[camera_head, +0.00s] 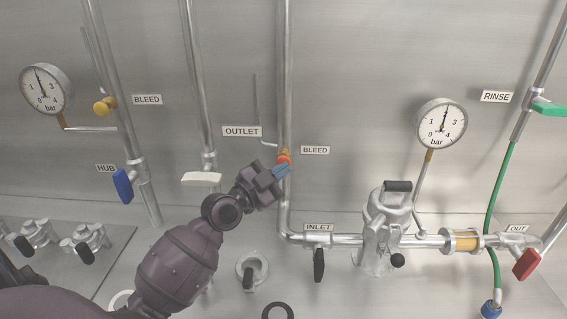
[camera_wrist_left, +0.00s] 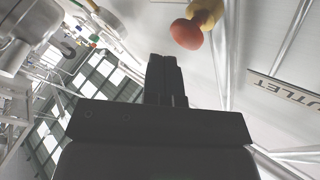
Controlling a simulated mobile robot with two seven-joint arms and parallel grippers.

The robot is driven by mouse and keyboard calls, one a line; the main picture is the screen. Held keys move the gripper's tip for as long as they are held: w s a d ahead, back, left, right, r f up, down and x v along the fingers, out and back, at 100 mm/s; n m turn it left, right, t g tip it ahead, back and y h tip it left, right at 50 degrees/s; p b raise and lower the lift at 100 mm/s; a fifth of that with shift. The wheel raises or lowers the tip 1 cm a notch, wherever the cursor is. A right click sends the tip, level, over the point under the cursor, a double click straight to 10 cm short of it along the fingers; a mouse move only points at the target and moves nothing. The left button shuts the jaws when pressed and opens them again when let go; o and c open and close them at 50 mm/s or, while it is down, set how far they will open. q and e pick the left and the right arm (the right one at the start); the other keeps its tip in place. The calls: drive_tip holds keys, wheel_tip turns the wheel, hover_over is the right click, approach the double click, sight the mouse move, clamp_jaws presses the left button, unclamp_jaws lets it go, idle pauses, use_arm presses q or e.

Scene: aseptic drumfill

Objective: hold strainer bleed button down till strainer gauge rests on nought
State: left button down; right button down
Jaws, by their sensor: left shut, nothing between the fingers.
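The red bleed button (camera_head: 284,158) sits on a yellow fitting on the middle upright pipe, left of a BLEED label. It shows with its yellow body in the left wrist view (camera_wrist_left: 186,34). My left gripper (camera_head: 283,171) is shut and empty, its fingertips just below the button. In the wrist view its fingers (camera_wrist_left: 165,62) point a little left of the button; I cannot tell whether they touch it. The strainer gauge (camera_head: 442,125) at the right has its needle pointing nearly straight up, between 1 and 3, well off 0. My right gripper is not in view.
The metal strainer body (camera_head: 385,220) stands right of the INLET label. A second gauge (camera_head: 45,90) and a yellow bleed button (camera_head: 104,106) are at the left. A white handle (camera_head: 202,179) and a black handle (camera_head: 319,265) flank my gripper. A red handle (camera_head: 526,264) is at right.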

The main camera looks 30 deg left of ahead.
use_arm(q)
drive_tip(key=shift+w+a, duration=0.25)
drive_tip(key=shift+w, duration=0.15)
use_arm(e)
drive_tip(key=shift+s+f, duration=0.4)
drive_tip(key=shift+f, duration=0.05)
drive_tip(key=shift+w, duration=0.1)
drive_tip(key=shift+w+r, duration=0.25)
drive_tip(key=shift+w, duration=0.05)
use_arm(q)
drive_tip(key=shift+w, duration=0.1)
